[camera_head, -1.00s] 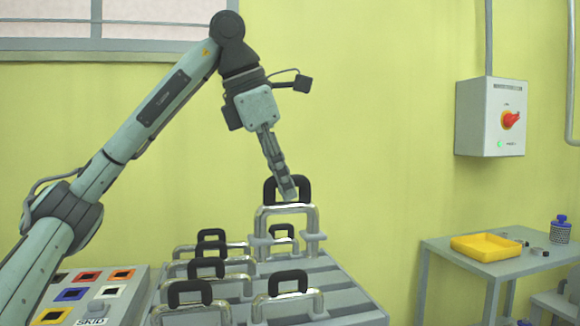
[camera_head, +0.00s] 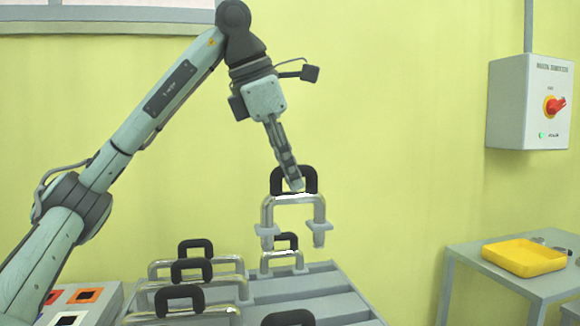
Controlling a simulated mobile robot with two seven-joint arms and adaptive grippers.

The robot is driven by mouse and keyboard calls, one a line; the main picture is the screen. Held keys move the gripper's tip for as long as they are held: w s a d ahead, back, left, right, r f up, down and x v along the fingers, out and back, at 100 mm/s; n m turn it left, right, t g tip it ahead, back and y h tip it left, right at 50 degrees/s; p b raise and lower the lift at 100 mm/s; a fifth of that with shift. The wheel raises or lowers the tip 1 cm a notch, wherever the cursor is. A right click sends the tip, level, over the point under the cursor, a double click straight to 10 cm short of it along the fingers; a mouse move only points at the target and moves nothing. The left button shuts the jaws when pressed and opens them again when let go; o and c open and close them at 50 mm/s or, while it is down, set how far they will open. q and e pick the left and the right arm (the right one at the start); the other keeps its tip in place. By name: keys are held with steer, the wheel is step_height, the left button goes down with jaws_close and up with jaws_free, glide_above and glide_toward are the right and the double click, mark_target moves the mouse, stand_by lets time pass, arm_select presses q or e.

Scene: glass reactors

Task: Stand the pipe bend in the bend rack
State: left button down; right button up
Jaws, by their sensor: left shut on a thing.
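My left gripper (camera_head: 293,184) is shut on the black handle of a shiny metal pipe bend (camera_head: 293,203). The bend hangs upright with its two flanged legs pointing down, over the back right of the grey bend rack (camera_head: 333,300). A smaller-looking bend with a black handle (camera_head: 283,261) stands behind and below it, partly hidden by its legs. I cannot tell whether the held bend touches the rack; its leg ends appear above the surface. My right gripper is not in view.
Several other bends with black handles stand in the rack's left row, one of them here (camera_head: 190,268). Another handle (camera_head: 288,318) shows at the bottom edge. At right are a grey table with a yellow tray (camera_head: 524,257) and a wall switch box (camera_head: 530,103). Coloured sockets (camera_head: 85,296) lie at left.

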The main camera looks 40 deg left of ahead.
arm_select(q)
step_height(320, 180, down, 19)
steer(key=b, duration=0.6)
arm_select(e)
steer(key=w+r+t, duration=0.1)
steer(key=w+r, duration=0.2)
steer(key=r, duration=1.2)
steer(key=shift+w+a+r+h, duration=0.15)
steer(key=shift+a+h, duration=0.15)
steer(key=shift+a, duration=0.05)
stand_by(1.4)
